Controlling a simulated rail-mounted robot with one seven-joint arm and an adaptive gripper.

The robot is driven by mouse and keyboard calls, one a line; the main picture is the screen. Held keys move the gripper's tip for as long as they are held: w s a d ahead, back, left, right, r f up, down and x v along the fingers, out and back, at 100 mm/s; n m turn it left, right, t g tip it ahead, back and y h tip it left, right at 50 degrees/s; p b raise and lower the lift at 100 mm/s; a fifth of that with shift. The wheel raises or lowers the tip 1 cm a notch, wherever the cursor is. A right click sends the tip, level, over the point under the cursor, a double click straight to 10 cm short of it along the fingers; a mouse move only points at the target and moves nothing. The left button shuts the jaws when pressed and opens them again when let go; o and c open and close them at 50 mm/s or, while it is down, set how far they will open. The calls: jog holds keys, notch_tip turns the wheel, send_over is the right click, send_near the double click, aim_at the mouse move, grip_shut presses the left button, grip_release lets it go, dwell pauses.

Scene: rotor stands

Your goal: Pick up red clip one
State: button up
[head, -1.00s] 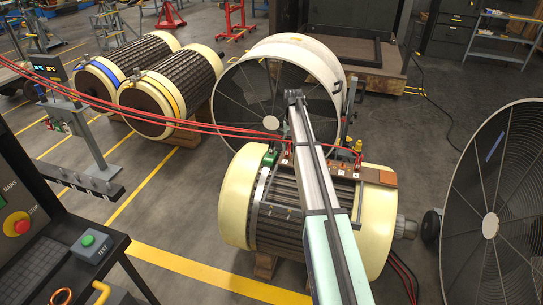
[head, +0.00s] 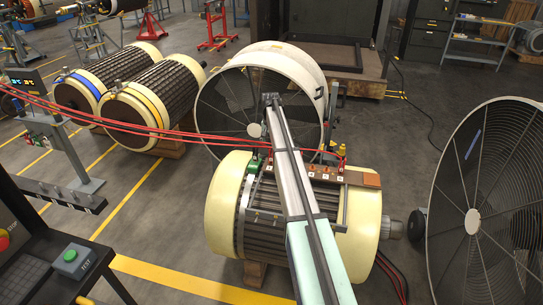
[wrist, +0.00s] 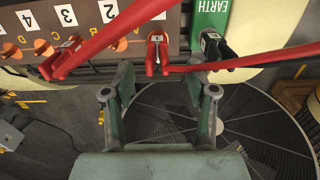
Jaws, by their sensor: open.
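A red clip (wrist: 157,54) with a small white tag sits on a terminal of the brown board (wrist: 176,20); I cannot read its tag surely. My gripper (wrist: 164,100) is open, its two green-grey fingers apart and empty. The clip is just ahead of the fingertips, in line with the gap between them. A second red clip (wrist: 62,58) is further left. A black clip (wrist: 212,45) sits on the green EARTH plate (wrist: 208,14) at the right. In the head view the terminal board (head: 322,172) lies on top of the machine, and my gripper is not distinguishable there.
Red cables (head: 105,123) run from the left to the board; one crosses ahead of the right finger in the wrist view (wrist: 255,60). A large round fan-like guard (head: 485,210) stands at the right. Two rotors (head: 150,100) lie at the back left.

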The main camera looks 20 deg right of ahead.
aim_at(272, 155)
jog(key=shift+w+d+f+p, duration=0.15)
jog(key=shift+f+p, duration=0.25)
jog(key=shift+f, duration=1.3)
jog(key=shift+d+f+p, duration=0.15)
jog(key=shift+f+p, duration=0.25)
jog(key=shift+f, duration=1.25)
grip_shut()
